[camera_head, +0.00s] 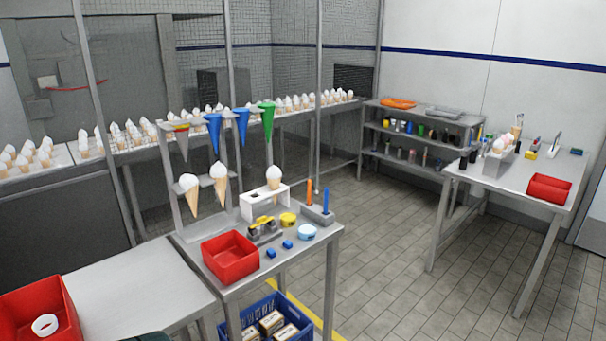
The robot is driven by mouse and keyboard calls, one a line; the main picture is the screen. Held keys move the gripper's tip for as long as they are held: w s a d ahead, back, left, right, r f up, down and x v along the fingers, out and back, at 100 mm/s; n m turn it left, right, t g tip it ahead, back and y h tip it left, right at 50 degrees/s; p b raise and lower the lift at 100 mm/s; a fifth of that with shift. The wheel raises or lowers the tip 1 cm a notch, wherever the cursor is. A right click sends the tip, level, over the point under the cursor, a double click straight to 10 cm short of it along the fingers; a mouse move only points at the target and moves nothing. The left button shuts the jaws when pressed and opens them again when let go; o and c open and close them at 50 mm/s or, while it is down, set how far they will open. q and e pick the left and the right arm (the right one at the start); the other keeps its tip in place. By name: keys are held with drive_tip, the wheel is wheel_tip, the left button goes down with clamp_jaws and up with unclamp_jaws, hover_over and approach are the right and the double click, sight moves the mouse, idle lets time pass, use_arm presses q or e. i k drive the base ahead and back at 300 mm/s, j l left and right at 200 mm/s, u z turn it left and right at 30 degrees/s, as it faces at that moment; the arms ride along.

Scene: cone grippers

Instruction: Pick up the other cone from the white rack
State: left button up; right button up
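A small white rack (246,211) stands on the grey metal table. One cone (274,179) with a white top stands upright in it, toward its right side. Two similar cones, a left one (190,190) and a right one (220,182), hang in a grey metal frame (171,190) at the table's back left. Neither of my grippers shows in the head view. A dark shape at the bottom edge is too cut off to identify.
A red bin (230,257), yellow and blue small items and a grey holder (318,215) with upright orange and blue sticks crowd the table. Coloured funnels (213,130) hang above the frame. A blue crate (268,322) sits below. Tiled floor at right is clear.

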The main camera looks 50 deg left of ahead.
sight(274, 174)
drive_tip(key=i+u, duration=0.15)
drive_tip(key=i, duration=0.3)
drive_tip(key=i+l+u, duration=0.1)
drive_tip(key=i, duration=0.4)
drive_tip(key=i+l+u, duration=0.15)
drive_tip(key=i, duration=0.3)
drive_tip(key=i+l+u, duration=0.2)
drive_tip(key=i+u, duration=0.25)
drive_tip(key=i+l+u, duration=0.35)
drive_tip(key=u, duration=0.15)
drive_tip(key=i+l+u, duration=0.3)
drive_tip(key=l+u, duration=0.15)
drive_tip(key=i+l+u, duration=0.15)
drive_tip(key=l, duration=0.15)
drive_tip(key=l+u, duration=0.1)
drive_tip(key=l, duration=0.2)
drive_tip(key=i, duration=0.05)
